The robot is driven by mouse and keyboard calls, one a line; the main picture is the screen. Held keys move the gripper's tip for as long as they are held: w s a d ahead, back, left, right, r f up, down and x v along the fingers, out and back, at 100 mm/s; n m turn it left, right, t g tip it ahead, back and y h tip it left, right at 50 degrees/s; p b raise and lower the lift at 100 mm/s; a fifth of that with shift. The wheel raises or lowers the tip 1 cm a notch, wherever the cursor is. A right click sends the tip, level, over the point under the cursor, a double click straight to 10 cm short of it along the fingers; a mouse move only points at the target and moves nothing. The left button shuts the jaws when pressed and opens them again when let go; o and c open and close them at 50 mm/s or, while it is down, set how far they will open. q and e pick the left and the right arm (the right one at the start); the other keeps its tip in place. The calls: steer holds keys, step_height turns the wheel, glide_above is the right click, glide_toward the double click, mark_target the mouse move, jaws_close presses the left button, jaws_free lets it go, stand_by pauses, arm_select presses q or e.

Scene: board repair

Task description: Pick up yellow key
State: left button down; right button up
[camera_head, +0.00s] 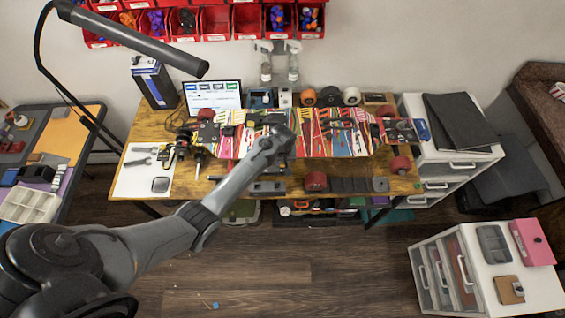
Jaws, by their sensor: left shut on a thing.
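My left gripper (281,138) is over the middle of a colourful skateboard deck (341,134) that lies across the wooden workbench. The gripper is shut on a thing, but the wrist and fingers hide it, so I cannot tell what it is. I cannot make out a yellow key anywhere on the bench. My right gripper is not in view.
Red bins (214,22) hang above. White drawer units stand to the right (450,166) and front right (528,290). A lamp arm (130,36) overhangs the left.

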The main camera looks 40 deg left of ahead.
arm_select(q)
step_height(320, 180, up, 18)
steer(key=b, duration=0.1)
stand_by(0.7)
steer(key=s+a+p, duration=0.3)
steer(key=s+p, duration=0.6)
steer(key=s, duration=0.2)
steer(key=shift+s+a+p, duration=0.2)
steer(key=shift+a+p, duration=0.1)
stand_by(0.7)
